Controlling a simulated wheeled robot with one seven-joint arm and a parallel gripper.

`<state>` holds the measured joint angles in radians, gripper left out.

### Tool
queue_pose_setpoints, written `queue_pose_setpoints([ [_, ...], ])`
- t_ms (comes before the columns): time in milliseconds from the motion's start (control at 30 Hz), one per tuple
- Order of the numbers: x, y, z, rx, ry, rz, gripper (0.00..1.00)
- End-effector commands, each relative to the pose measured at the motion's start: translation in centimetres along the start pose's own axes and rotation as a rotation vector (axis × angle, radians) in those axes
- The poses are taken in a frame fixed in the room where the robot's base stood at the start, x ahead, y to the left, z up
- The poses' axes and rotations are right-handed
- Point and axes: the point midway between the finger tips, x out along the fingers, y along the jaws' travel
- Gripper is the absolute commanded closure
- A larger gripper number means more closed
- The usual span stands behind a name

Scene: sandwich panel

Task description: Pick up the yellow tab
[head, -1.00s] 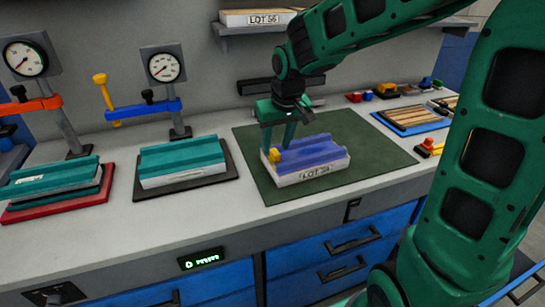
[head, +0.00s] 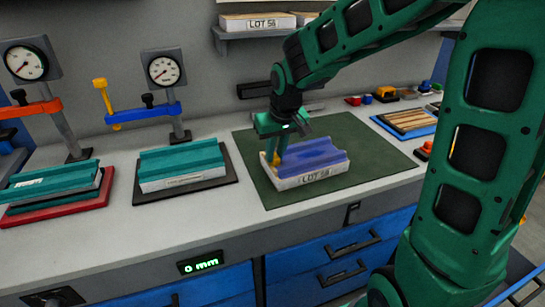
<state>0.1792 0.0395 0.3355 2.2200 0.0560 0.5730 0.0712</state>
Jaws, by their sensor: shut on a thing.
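The yellow tab (head: 274,159) is at the left end of the blue-topped sandwich panel (head: 312,157) in the head view. Only a small part of it shows past the fingers. My green gripper (head: 275,150) is over that end, pointing down, shut on the yellow tab. I cannot tell whether the tab is clear of the panel. The panel lies on a dark green mat (head: 380,155), its white front marked with a lot label.
Two teal-topped panels (head: 180,160) lie to the left, beside gauge stands (head: 163,70) with orange and blue arms. A wooden slatted stack on a blue tray (head: 378,119) and small coloured parts are at the right. The mat's right side is clear.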

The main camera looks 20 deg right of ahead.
Motion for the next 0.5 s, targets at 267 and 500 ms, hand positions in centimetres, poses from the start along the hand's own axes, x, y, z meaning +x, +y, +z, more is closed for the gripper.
queue_pose_setpoints([
  [267,-2.1,0.0,-0.8,0.0,0.005,0.001,1.0],
  [500,-6.2,-2.9,-0.4,-0.006,0.005,-0.001,1.0],
])
